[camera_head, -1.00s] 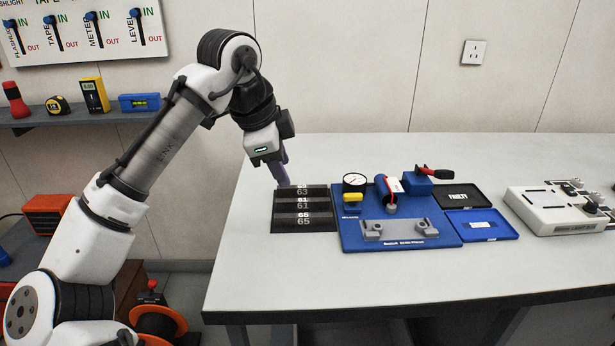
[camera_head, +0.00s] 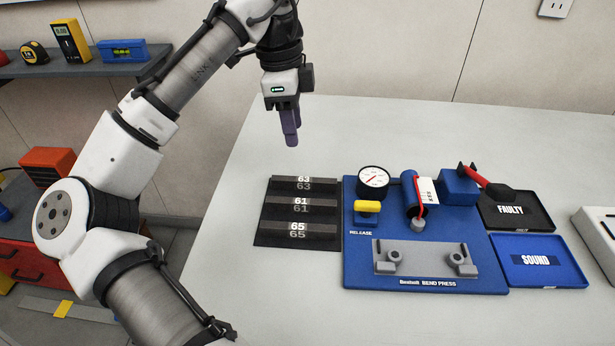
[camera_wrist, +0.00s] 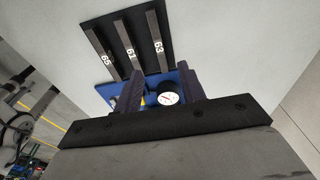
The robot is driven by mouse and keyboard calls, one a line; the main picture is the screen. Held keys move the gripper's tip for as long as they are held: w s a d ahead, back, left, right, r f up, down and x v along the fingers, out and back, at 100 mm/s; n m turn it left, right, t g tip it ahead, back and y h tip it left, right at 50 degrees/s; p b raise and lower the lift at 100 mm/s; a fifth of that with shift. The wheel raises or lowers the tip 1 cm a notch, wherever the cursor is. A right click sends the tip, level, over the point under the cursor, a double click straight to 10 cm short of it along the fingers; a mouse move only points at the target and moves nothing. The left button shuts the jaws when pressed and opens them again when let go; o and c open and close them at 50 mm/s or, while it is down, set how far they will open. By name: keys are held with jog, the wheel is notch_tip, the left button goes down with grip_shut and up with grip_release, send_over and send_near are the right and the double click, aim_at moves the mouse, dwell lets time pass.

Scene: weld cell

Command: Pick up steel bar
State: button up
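Several dark steel bars marked 63 (camera_head: 320,187), 61 (camera_head: 321,207) and 65 (camera_head: 321,231) lie side by side on a black rack (camera_head: 265,240) on the table. The wrist view shows them as narrow grey strips: 65 (camera_wrist: 98,47), 61 (camera_wrist: 125,40) and 63 (camera_wrist: 155,42). My gripper (camera_head: 291,143) hangs fingers-down above the table, behind the rack's far edge in the head view. In the wrist view its two purple-grey fingers (camera_wrist: 162,84) stand apart with nothing gripped between them. The gripper touches no bar.
Right of the rack stands a blue bend press (camera_head: 360,272) with a gauge (camera_head: 373,180) and a yellow release button (camera_head: 367,207). A black FAULTY tray (camera_head: 535,224) and a blue SOUND tray (camera_head: 575,278) lie farther right. The table front is clear.

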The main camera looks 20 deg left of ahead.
send_over(304, 179)
jog(key=a, duration=0.1)
notch_tip(304, 179, down, 6)
jog(key=shift+s+a+f, duration=0.1)
jog(key=shift+f, duration=0.1)
jog(key=shift+d+f, duration=0.25)
jog(key=shift+f, duration=1.1)
jog(key=shift+d+f, duration=0.25)
jog(key=shift+f, duration=1.05)
grip_shut()
jog(key=shift+p, duration=0.3)
